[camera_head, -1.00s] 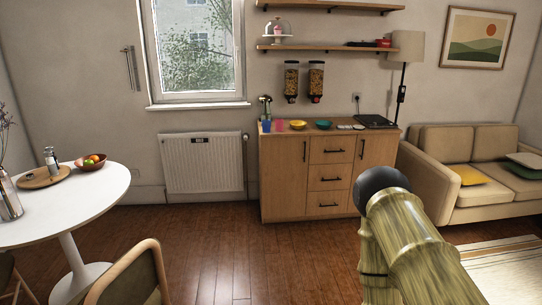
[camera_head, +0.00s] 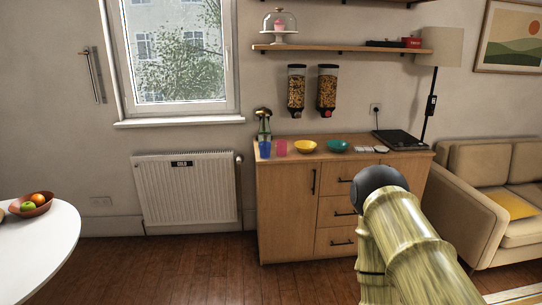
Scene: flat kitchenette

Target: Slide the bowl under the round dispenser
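A yellow bowl (camera_head: 306,147) and a teal bowl (camera_head: 338,146) stand side by side on the wooden cabinet top. Two clear dispensers with dark lids hang on the wall above them, both filled with brownish pieces. The left dispenser (camera_head: 296,88) is above the yellow bowl. The right dispenser (camera_head: 327,90) has a red spot at its bottom and is roughly above the gap between the bowls. I cannot tell from here which one is round. My arm, with a bamboo-like surface and a dark rounded part, shows at the lower right, well in front of the cabinet. My gripper is not visible.
Blue (camera_head: 265,149) and pink (camera_head: 281,147) cups stand left of the bowls. A dark flat appliance (camera_head: 399,139) is at the cabinet's right. A white table (camera_head: 52,237) is at the left and a sofa (camera_head: 480,200) at the right. Open wooden floor (camera_head: 205,265) lies before the cabinet.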

